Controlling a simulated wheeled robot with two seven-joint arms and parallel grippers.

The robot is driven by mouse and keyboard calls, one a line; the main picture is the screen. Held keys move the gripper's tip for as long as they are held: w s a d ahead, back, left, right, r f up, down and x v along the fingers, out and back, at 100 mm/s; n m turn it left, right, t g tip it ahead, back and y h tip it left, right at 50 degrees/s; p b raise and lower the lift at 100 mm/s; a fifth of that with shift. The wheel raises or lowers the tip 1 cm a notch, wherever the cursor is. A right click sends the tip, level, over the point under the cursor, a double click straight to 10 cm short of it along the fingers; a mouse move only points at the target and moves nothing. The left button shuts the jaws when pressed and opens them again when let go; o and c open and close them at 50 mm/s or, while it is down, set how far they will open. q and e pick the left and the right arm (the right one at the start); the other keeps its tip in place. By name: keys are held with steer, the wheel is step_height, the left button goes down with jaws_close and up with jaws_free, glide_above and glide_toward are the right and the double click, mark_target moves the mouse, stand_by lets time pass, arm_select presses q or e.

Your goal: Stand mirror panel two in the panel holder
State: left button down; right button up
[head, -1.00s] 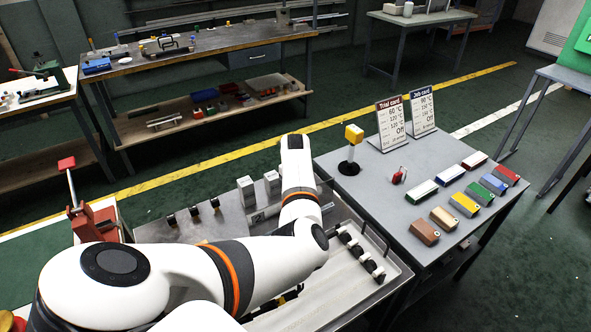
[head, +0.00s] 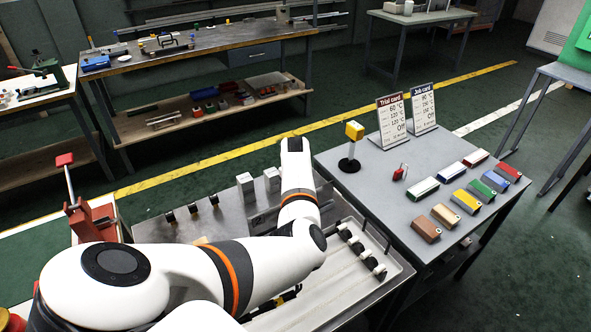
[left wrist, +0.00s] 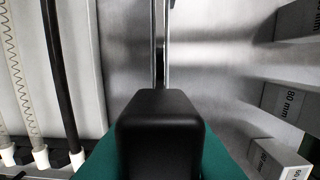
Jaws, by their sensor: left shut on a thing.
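My left arm crosses the middle of the head view and hides its own gripper there. In the left wrist view my left gripper (left wrist: 160,112) is a black body seen from behind, its fingertips hidden. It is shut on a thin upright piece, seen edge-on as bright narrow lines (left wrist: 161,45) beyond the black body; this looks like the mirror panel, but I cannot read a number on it. Teal surfaces show on both sides of the gripper. I cannot make out the panel holder for certain, nor whether the panel touches it. My right gripper is not in view.
Grey blocks stand right of the gripper, one marked 80 mm (left wrist: 284,102). A black bar (left wrist: 62,80) and a coiled cord (left wrist: 23,80) lie left. The grey side table (head: 365,205) carries coloured blocks, two cards and a yellow-topped post (head: 354,132). A red lever device (head: 85,215) stands left.

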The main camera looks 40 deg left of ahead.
arm_select(q)
steer(key=shift+f, duration=0.45)
steer(key=c, duration=1.3)
jaws_free()
steer(key=shift+r, duration=0.15)
step_height(320, 180, up, 12)
steer(key=shift+f+b, duration=0.1)
steer(key=shift+b, duration=1)
steer(key=shift+s+f, duration=0.1)
